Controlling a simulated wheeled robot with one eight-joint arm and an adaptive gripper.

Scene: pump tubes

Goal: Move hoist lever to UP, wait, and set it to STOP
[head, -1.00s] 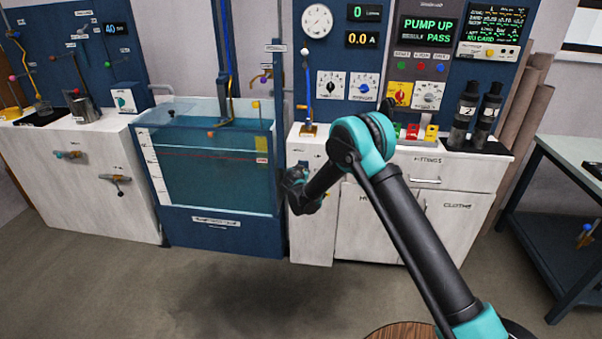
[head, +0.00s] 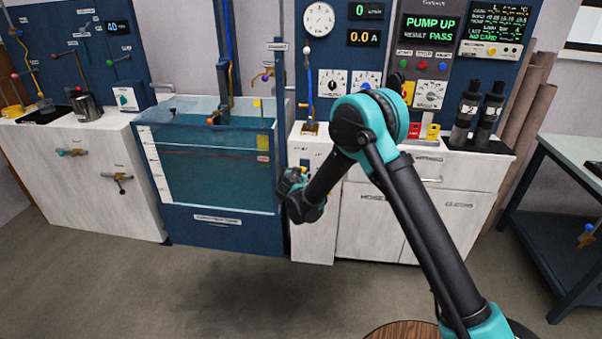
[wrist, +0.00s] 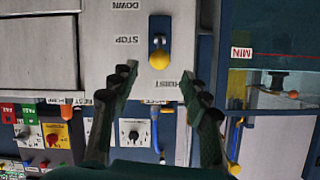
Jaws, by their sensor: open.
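The hoist lever (wrist: 159,58) has a yellow knob and stands on a dark blue plate on a pale cabinet front, seen upside down in the wrist view. DOWN and STOP labels are to its left. The knob is just below the STOP label in the picture; I cannot tell its exact setting, and no UP label is readable. My gripper (wrist: 160,70) is open, its fingers on either side of the knob with visible gaps.
A water tank (head: 215,222) stands just left of my gripper. The control panel above holds dials and a screen (head: 431,28) reading PUMP UP, RESULT PASS. Dark bottles (head: 465,112) stand on the right counter. The floor (head: 215,285) in front is clear.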

